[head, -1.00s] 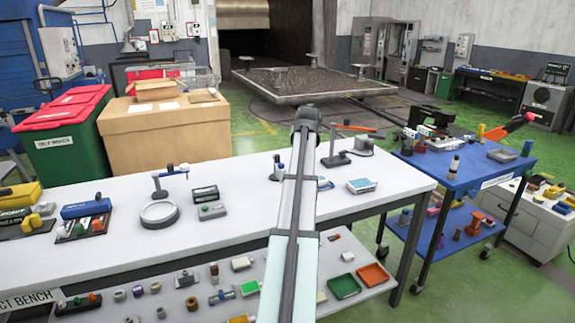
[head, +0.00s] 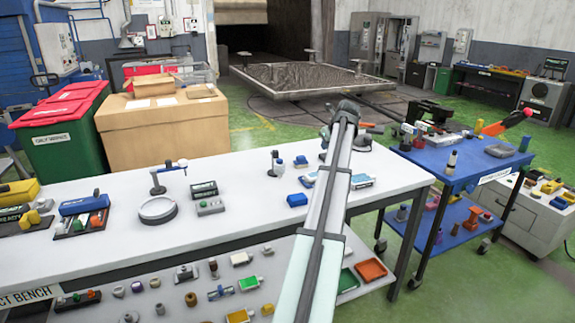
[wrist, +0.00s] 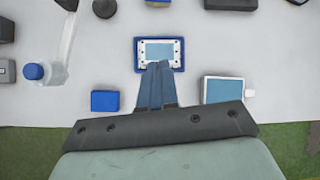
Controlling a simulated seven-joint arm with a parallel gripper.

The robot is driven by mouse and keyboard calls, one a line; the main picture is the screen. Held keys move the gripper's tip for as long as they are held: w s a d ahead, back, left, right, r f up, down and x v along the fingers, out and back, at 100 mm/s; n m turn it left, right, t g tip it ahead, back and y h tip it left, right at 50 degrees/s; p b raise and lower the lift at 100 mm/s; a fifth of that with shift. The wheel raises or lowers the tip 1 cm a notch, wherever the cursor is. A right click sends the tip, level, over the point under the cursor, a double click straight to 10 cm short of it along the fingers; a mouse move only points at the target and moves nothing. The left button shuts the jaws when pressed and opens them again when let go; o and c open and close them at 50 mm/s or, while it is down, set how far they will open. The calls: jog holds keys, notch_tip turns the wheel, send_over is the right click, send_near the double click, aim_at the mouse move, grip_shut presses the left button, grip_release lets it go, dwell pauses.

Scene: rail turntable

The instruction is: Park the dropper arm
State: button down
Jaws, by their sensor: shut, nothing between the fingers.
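A small stand on the white bench (head: 100,255) has a post (head: 158,182) and a thin horizontal arm (head: 174,165) with a dark blue end. It looks like the dropper arm, and its arm reaches toward a round grey dish (head: 158,209). My gripper (wrist: 158,68) is shut and empty in the wrist view. It points at a blue-framed panel with a pale screen (wrist: 159,51); I cannot tell if they touch. In the head view my arm hides its fingertips. The stand is well to the left of my gripper.
A blue block (wrist: 105,101), a white-and-blue box (wrist: 222,90) and a blue-capped bottle (wrist: 35,72) lie around my gripper. A grey box (head: 210,207) stands right of the dish. A blue cart (head: 460,165) stands right of the bench. The bench's front middle is clear.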

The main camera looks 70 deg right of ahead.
jog(key=w+a+n+t+y, duration=0.1)
jog(key=w+a+n+y, duration=0.15)
jog(key=n, duration=1.35)
jog(key=w+a+n+t+y, duration=0.1)
jog(key=a+n+y, duration=0.15)
jog(key=n, duration=1.35)
jog(key=w+a+f, duration=0.2)
jog(key=w+f, duration=0.5)
jog(key=w, duration=0.2)
jog(key=shift+w+f, duration=0.35)
jog(key=shift+f, duration=0.05)
